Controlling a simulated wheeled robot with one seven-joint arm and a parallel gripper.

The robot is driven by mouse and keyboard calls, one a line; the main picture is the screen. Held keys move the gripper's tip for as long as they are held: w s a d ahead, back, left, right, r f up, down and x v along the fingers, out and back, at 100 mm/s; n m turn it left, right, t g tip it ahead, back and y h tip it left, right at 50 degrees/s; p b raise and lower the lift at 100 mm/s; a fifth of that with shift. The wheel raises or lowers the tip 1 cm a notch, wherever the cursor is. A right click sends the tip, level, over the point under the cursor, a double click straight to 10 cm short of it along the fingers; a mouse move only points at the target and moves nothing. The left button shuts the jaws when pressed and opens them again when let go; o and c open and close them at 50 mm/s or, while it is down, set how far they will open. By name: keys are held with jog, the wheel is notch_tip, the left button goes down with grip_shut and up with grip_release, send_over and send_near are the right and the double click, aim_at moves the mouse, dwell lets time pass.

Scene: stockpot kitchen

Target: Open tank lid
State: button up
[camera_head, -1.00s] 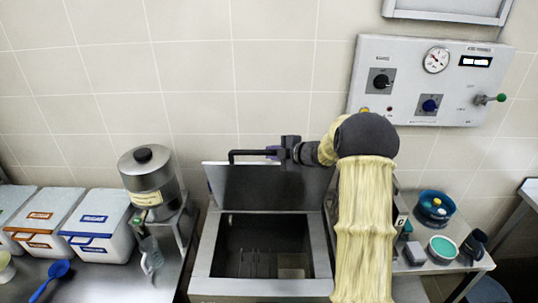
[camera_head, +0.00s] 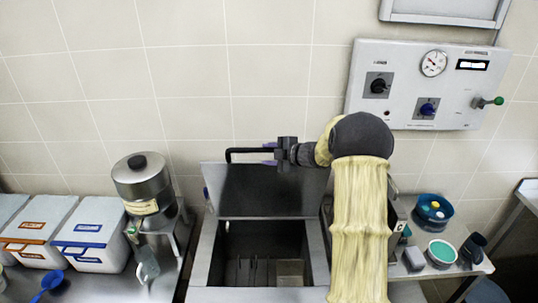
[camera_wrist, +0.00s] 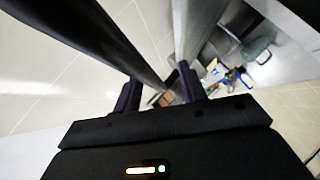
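The tank (camera_head: 206,250) stands open at centre. Its grey lid (camera_head: 262,190) stands raised at the back, leaning near the wall. A black bar handle (camera_head: 240,151) runs along the lid's upper edge. My gripper (camera_head: 272,153) is at the right end of this handle. In the wrist view my gripper's two dark fingers (camera_wrist: 158,92) are spread apart, with a dark bar (camera_wrist: 105,45) running between them and a gap beside it. I cannot tell whether a finger touches the bar.
A steel dispenser (camera_head: 145,183) and white tubs (camera_head: 92,222) stand on the left counter. A control panel (camera_head: 420,85) hangs on the wall at right. A blue container (camera_head: 432,210) and a green-filled bowl (camera_head: 442,252) sit on the right table.

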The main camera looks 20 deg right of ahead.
jog(key=b+v, duration=0.6)
jog(key=v, duration=1.1)
jog(key=shift+d, duration=0.15)
